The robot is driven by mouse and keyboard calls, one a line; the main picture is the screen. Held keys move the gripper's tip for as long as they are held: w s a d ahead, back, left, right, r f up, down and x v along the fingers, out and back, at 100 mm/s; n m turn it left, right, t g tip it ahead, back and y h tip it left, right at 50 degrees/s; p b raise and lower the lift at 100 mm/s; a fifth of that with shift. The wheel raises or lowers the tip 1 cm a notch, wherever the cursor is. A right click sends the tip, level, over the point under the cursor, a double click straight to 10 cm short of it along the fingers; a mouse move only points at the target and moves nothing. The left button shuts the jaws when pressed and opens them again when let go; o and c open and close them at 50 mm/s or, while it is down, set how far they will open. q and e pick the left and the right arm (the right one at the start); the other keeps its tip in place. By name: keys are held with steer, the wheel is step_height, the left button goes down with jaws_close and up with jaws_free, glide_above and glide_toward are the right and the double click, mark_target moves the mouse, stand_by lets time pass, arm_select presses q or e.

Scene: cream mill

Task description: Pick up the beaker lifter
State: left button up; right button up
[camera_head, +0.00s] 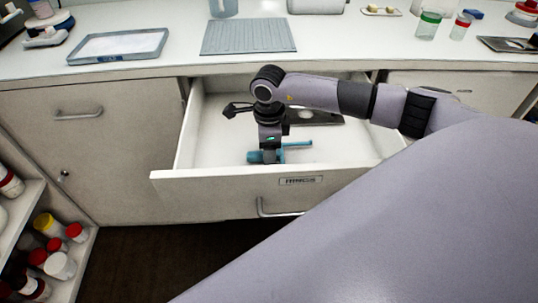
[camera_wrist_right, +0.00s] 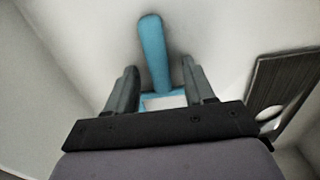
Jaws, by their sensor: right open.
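The beaker lifter is a blue tool (camera_head: 297,145) lying on the floor of the open drawer (camera_head: 216,117). In the right wrist view its blue handle (camera_wrist_right: 153,52) points away from me, and a wider blue part with a pale patch sits between my fingers. My right gripper (camera_head: 268,157) reaches down into the drawer over the tool. In the right wrist view its two fingers (camera_wrist_right: 158,84) are apart, one on each side of the blue tool. Whether they touch it cannot be told. My left gripper is not in view.
A dark flat plate with a hole (camera_wrist_right: 277,95) lies in the drawer beside the tool. The drawer's front panel (camera_head: 230,190) and side walls surround my gripper. On the counter above stand a grey tray (camera_head: 118,46), a ribbed mat (camera_head: 248,36) and a green-banded jar (camera_head: 428,26).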

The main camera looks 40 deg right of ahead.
jaws_close()
